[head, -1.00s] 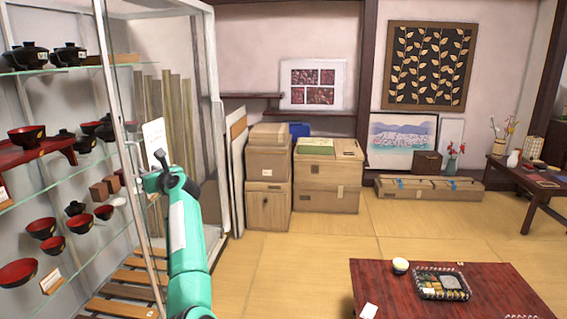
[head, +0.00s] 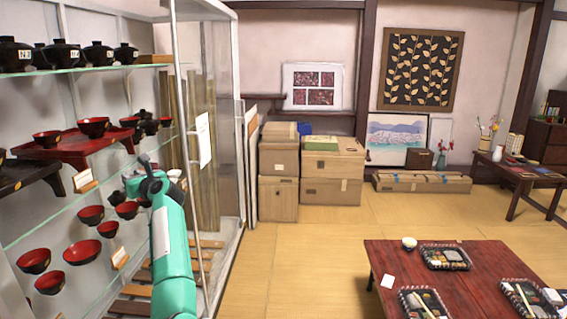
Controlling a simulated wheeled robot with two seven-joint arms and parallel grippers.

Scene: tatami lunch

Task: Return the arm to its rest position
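My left arm comes up from the bottom left in the head view, a teal link with a dark grey end. My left gripper (head: 146,172) is at the end of that arm, in front of the glass shelves with red bowls. It is small and partly hidden by the arm, so I cannot tell whether its fingers are open or shut. I see nothing clearly held in it. My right gripper is not in view.
A glass cabinet (head: 203,60) with shelves of red bowls (head: 82,252) and black lidded bowls (head: 97,52) stands close at left. A low red table (head: 480,285) with lunch trays (head: 444,257) is at lower right. Cardboard boxes (head: 332,172) stand at the back. Tatami floor between is clear.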

